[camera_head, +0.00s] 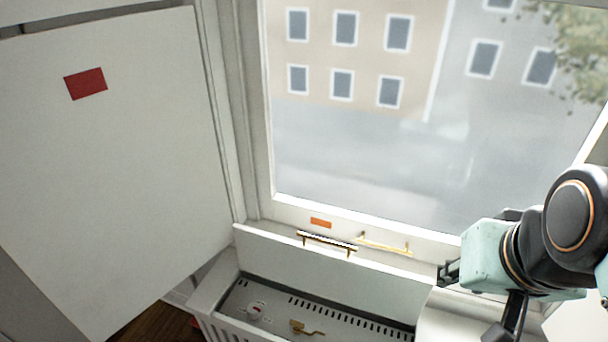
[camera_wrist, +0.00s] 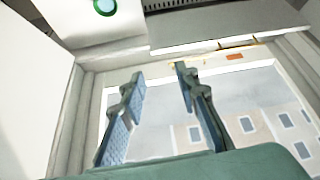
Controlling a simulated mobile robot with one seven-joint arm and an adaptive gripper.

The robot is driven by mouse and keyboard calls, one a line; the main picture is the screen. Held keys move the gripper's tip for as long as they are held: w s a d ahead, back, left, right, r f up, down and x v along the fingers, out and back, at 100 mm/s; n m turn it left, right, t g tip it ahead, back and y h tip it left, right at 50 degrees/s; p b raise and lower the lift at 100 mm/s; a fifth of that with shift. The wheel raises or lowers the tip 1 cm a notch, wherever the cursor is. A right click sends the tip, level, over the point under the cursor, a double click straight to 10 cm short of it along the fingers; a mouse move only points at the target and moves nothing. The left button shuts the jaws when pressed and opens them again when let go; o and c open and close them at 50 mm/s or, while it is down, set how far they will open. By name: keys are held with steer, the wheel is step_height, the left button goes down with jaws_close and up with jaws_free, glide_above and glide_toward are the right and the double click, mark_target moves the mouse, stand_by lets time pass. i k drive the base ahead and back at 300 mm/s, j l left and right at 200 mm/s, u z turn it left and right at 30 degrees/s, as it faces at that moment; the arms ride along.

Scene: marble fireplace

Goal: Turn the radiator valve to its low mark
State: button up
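A small round white knob with a red mark (camera_head: 254,311) sits inside the open radiator box (camera_head: 207,297) under the window. A brass lever fitting (camera_head: 305,328) lies to its right in the box. I cannot tell for certain which is the valve, and no low mark is readable. My gripper (camera_head: 447,271) is at the right, beside the window and away from both parts. In the wrist view my gripper (camera_wrist: 158,85) has its two fingers apart with nothing held between them, only the window behind.
A raised white lid (camera_head: 330,262) stands behind the box opening. A dark handle (camera_head: 326,242), a gold handle (camera_head: 384,245) and an orange label (camera_head: 320,222) are near the sill. A white panel with a red patch (camera_head: 86,84) stands left. A green-ringed disc (camera_wrist: 104,6) shows in the wrist view.

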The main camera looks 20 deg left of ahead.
mark_target(253, 309)
steer(key=u, duration=1.15)
steer(key=j+u, duration=0.15)
steer(key=j, duration=0.15)
steer(key=i+j+z, duration=0.35)
steer(key=j+z, duration=0.15)
steer(key=j, duration=0.25)
steer(key=k, duration=0.4)
steer(key=i+j+z, duration=0.2)
steer(key=i+j, duration=0.2)
steer(key=i+j+z, duration=0.2)
steer(key=i+j, duration=0.15)
steer(key=j, duration=0.2)
steer(key=k+l+u, duration=0.2)
steer(key=l, duration=0.1)
